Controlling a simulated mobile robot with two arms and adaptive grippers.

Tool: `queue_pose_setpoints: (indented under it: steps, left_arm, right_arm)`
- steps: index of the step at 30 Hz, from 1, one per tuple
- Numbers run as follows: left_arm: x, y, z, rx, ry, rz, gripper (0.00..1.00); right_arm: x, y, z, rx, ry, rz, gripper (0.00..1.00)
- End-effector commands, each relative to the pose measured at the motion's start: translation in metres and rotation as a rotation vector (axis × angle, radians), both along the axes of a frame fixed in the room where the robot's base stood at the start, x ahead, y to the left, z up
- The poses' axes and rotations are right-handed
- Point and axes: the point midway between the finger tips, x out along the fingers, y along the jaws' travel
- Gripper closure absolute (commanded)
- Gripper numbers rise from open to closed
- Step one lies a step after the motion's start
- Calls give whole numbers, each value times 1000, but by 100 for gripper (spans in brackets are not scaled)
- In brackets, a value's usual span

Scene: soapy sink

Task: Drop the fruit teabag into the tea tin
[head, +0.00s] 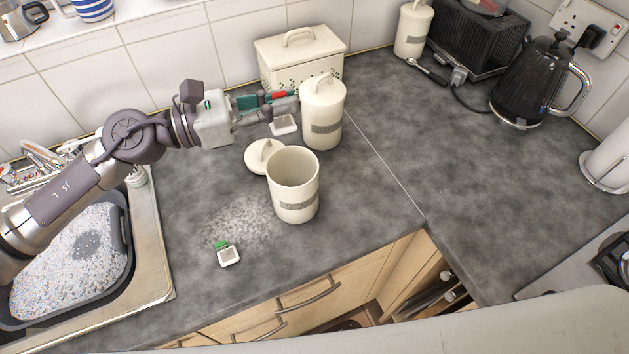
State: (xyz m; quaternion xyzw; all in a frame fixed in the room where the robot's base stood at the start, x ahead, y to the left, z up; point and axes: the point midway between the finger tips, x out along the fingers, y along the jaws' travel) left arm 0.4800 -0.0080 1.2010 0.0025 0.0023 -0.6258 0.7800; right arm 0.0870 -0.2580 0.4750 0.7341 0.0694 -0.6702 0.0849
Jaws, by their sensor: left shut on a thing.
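My left gripper (288,101) reaches in from the left above the back of the counter. It is shut on a teabag with a red tag, likely the fruit one; the pale bag (284,125) hangs just below the fingers. An open cream tin (293,200) with a grey label stands upright on the counter, in front of and below the gripper. Its round lid (262,156) lies beside it at the left. Another teabag with a green tag (228,257) lies on the counter at the front left. My right gripper is out of view.
A lidded cream canister (322,115) stands close to the right of the gripper, with a cream bread bin (300,60) behind. A soapy sink basin (125,240) is at the left. A black kettle (535,85) stands at the back right. The right counter is mostly clear.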

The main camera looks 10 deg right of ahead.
Motion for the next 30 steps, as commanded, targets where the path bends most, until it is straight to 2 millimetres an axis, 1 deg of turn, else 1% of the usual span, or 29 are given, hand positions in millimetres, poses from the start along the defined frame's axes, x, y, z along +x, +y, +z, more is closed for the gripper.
queue_pose_setpoints:
  steps: [3,9,12,14,18,23,28,29,30]
  left_arm:
    - [1,1,-4,3,2,-1,100]
    - [1,1,-25,2,2,0,100]
    - [1,1,-38,1,3,0,100]
    - [1,1,-45,1,3,0,100]
    - [1,1,-57,2,1,0,100]
    - [1,1,-59,2,1,0,100]
    - [1,1,-58,2,1,0,100]
    - [1,1,-58,2,1,0,87]
    - [1,1,-58,2,1,0,80]
  right_arm:
    - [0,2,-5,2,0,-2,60]
    - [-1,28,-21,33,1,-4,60]
    - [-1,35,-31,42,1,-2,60]
    - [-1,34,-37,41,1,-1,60]
    - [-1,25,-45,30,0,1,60]
    - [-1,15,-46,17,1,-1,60]
    - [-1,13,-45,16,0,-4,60]
    - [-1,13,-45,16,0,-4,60]
    - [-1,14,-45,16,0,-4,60]
